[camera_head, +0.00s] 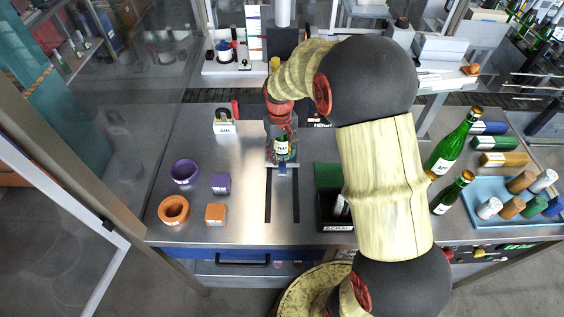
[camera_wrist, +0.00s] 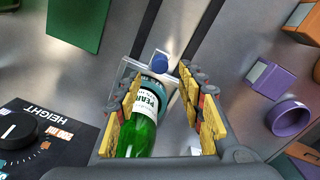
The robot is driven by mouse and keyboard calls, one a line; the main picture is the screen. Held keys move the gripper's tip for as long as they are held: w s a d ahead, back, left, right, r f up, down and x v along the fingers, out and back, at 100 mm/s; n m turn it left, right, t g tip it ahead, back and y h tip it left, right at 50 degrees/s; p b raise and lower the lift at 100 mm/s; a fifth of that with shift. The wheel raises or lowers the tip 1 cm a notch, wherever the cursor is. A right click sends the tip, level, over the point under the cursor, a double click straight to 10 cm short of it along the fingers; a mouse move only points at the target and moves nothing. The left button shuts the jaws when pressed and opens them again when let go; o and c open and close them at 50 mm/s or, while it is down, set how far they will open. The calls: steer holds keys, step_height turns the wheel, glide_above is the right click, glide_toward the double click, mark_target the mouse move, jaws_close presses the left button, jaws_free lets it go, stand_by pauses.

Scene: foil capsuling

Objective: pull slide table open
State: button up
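The slide table is a small pale plate (camera_head: 271,165) at the back end of two dark rails in the steel worktop. A blue knob (camera_head: 282,170) is on its front; in the wrist view the knob (camera_wrist: 160,63) lies just beyond my fingertips. A green bottle (camera_head: 282,146) with a white label stands on the slide table. My gripper (camera_head: 281,132) is at the bottle, pointing down. In the wrist view my gripper (camera_wrist: 160,82) is open, its yellow fingers on either side of the bottle (camera_wrist: 138,138), with a clear gap at the right finger. I cannot tell whether the left finger touches it.
The two rails (camera_head: 268,200) run clear toward the front edge. Purple and orange rings and blocks (camera_head: 216,214) lie left. A dark scrap bin (camera_head: 328,212) and green pad (camera_head: 327,175) stand right. Bottles (camera_head: 452,140) and a blue tray (camera_head: 486,221) are further right.

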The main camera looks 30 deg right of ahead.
mark_target(282, 164)
steer(key=shift+f, duration=2.75)
steer(key=shift+c, duration=1.4)
jaws_close()
